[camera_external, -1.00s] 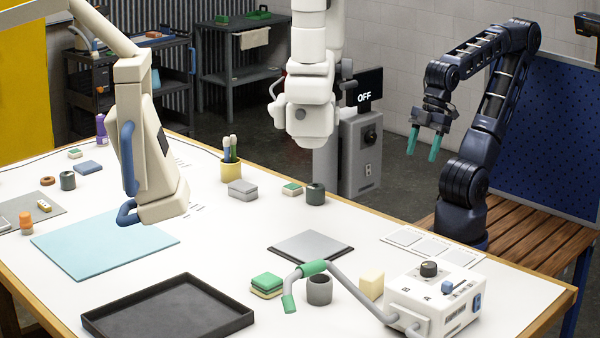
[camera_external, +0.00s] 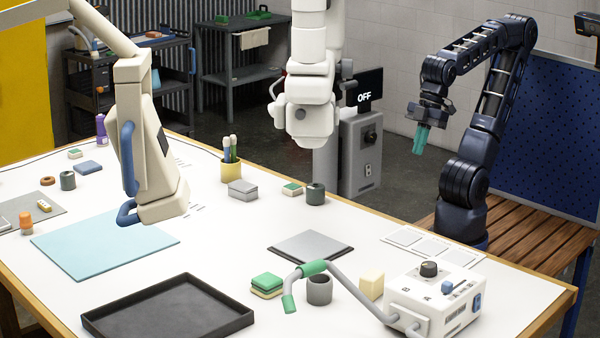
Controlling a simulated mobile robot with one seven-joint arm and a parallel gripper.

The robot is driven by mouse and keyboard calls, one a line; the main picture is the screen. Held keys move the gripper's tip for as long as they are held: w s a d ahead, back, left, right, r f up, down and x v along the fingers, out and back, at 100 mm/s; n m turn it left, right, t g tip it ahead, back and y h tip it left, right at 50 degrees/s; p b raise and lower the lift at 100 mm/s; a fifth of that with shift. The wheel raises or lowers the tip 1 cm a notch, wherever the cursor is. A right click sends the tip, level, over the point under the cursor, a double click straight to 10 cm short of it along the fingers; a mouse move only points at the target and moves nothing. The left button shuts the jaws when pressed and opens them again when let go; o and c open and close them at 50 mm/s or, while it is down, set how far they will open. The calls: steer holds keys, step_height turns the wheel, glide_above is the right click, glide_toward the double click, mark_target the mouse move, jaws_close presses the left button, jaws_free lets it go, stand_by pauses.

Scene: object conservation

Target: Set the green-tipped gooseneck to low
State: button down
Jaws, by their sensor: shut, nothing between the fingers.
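The gooseneck is a grey bent tube (camera_external: 351,288) with a green sleeve (camera_external: 314,268) and a green tip (camera_external: 289,303). It rises from the left side of a white control box (camera_external: 440,292), arches over, and its tip hangs down close above the table, left of a grey cup (camera_external: 319,289). The box has a dark knob (camera_external: 429,269) and blue controls; its markings are too small to read. My gripper (camera_external: 421,152), with teal fingers on the dark blue arm, is shut and empty. It points down, well above and behind the box, apart from the gooseneck.
A black tray (camera_external: 168,318), green-topped blocks (camera_external: 267,284), a grey plate (camera_external: 310,246) and a cream block (camera_external: 371,286) lie around the gooseneck. A beige overhead device (camera_external: 150,150) hangs over the table's left half. A white machine (camera_external: 308,100) stands behind the table.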

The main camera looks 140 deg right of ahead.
mark_target(313, 265)
steer(key=w+a+r, duration=0.2)
steer(key=w+r, duration=0.2)
steer(key=w, duration=0.5)
steer(key=w+a+r, duration=0.2)
steer(key=w+r, duration=0.1)
steer(key=w, duration=0.5)
steer(key=w+a+r, duration=0.2)
steer(key=w+r, duration=0.2)
steer(key=w, duration=0.5)
steer(key=w+a+f, duration=0.1)
steer(key=w+a, duration=0.3)
steer(key=w, duration=0.4)
steer(key=w+a+f+h, duration=0.1)
steer(key=w+a, duration=0.4)
steer(key=w, duration=0.4)
steer(key=w+a+f+n+h, duration=0.1)
steer(key=w+a, duration=0.3)
steer(key=w, duration=0.4)
steer(key=shift+w+a+f+g, duration=0.25)
steer(key=shift+f+g, duration=0.1)
steer(key=shift+g, duration=0.05)
steer(key=shift+f, duration=0.1)
